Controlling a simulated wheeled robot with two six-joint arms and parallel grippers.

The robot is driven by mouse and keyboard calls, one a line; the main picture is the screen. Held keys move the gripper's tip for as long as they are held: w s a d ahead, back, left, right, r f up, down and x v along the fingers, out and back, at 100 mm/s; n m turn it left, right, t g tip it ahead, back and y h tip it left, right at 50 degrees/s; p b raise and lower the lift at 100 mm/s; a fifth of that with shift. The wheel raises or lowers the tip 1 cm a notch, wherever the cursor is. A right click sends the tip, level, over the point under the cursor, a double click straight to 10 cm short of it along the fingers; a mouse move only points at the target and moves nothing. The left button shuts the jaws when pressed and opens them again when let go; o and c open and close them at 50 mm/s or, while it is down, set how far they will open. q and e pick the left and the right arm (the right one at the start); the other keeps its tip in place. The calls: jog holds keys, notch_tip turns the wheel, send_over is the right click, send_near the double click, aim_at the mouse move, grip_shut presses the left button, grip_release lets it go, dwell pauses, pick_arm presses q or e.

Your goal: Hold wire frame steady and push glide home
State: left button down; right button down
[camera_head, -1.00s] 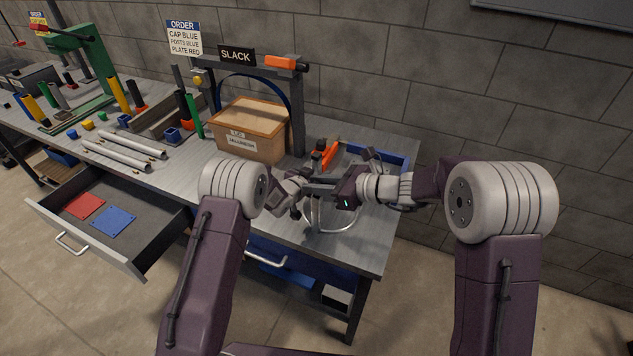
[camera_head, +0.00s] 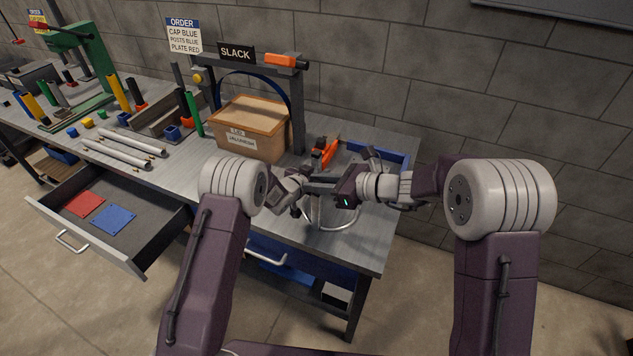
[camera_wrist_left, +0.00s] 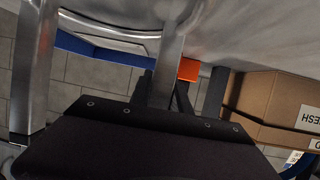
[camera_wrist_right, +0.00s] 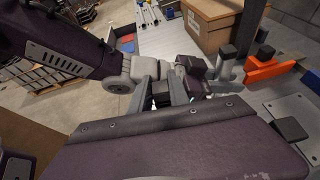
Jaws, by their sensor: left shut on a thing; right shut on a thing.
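The wire frame (camera_head: 340,217) shows in the head view as a pale metal loop at the right end of the bench. My left gripper (camera_head: 298,204) is shut at its left side. In the left wrist view a metal bar of the frame (camera_wrist_left: 174,45) runs between the left fingers (camera_wrist_left: 163,92). My right gripper (camera_head: 318,187) is shut close beside the left one. In the right wrist view its fingers (camera_wrist_right: 163,97) close on something small that I cannot make out. I cannot pick out the glide; the fingers may hide it.
A cardboard box (camera_head: 240,142) stands left of the grippers. An orange clamp (camera_head: 327,154) and a blue-edged tray (camera_head: 393,159) lie just behind. The SLACK gantry (camera_head: 298,110) rises behind the box. An open drawer (camera_head: 150,210) juts out at the front left.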

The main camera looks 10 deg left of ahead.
jog(key=shift+f, duration=1.2)
jog(key=c, duration=1.2)
grip_release()
jog(key=shift+o, duration=0.2)
jog(key=shift+s+d+r, duration=0.1)
jog(key=shift+d+r, duration=0.1)
jog(key=shift+d, duration=0.15)
jog(key=v, duration=1.1)
jog(key=shift+s+r, duration=0.1)
